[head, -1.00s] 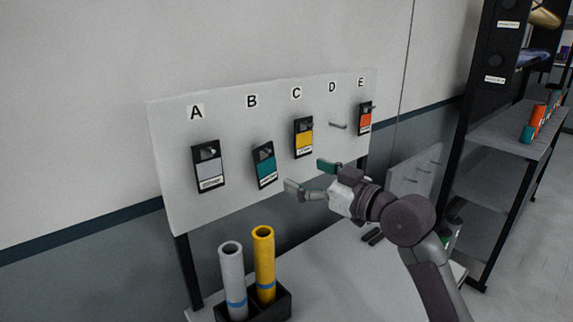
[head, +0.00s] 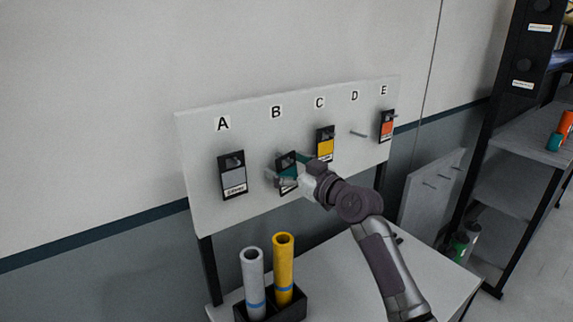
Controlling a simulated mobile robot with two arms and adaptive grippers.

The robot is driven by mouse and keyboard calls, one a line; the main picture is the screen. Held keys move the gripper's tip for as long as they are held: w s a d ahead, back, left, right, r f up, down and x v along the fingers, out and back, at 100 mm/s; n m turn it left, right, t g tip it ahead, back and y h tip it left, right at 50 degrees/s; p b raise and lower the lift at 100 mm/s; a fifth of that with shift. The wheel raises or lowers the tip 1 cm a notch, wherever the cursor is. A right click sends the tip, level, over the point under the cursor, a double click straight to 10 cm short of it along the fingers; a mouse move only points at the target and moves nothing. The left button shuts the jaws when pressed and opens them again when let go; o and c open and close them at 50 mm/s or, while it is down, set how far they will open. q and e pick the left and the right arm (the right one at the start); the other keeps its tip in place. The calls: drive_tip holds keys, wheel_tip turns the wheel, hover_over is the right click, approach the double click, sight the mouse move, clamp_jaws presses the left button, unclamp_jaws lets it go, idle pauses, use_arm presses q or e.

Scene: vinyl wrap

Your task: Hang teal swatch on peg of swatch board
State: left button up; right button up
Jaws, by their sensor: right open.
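The teal swatch (head: 286,161) hangs under letter B on the white swatch board (head: 208,220). My right gripper (head: 288,168) is at that swatch, with its open fingers on either side of it in the head view. The gripper hides much of the swatch's lower part, and I cannot tell if the fingers touch it. A bare peg (head: 359,133) sticks out under letter D. A grey swatch (head: 232,176) hangs under A, a yellow swatch (head: 325,142) under C and an orange swatch (head: 386,127) under E. My left gripper does not show.
A grey roll (head: 253,283) and a yellow roll (head: 284,268) stand in a black holder (head: 290,306) on the white table (head: 345,270). A smaller pegged panel (head: 430,190) and a dark-framed shelf (head: 508,185) stand to the right.

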drive_tip(key=c, duration=1.2)
drive_tip(key=o, duration=1.2)
drive_tip(key=shift+d, duration=0.15)
drive_tip(key=v, duration=1.2)
